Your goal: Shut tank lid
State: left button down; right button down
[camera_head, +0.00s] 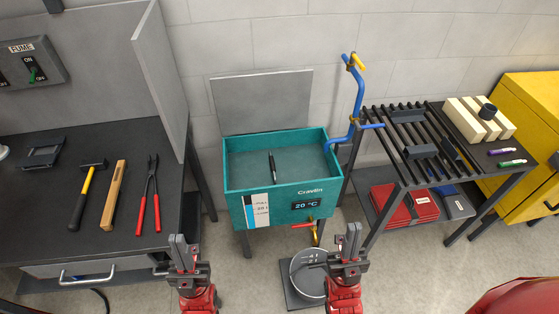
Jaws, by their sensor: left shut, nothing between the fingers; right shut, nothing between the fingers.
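The teal tank (279,199) stands in the middle with a "20 °C" display and a level scale on its front. Its grey flat lid (262,100) is raised, standing nearly upright along the back edge. The tank is open, and a dark pen-like rod shows inside it (272,167). My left gripper (184,246) is shut and empty, in front and to the left of the tank, beside the workbench. My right gripper (344,240) is shut and empty, in front of the tank's right side. Both are apart from the lid.
A blue pipe with a yellow handle (357,63) rises at the tank's back right. A workbench (60,195) with tools and an upright panel (160,75) is at left. A slatted rack (411,143) is at right.

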aim_at(246, 104)
jog(key=i+u, duration=0.45)
jog(key=u, duration=0.3)
jog(key=i+u, duration=0.35)
jog(key=k, duration=0.1)
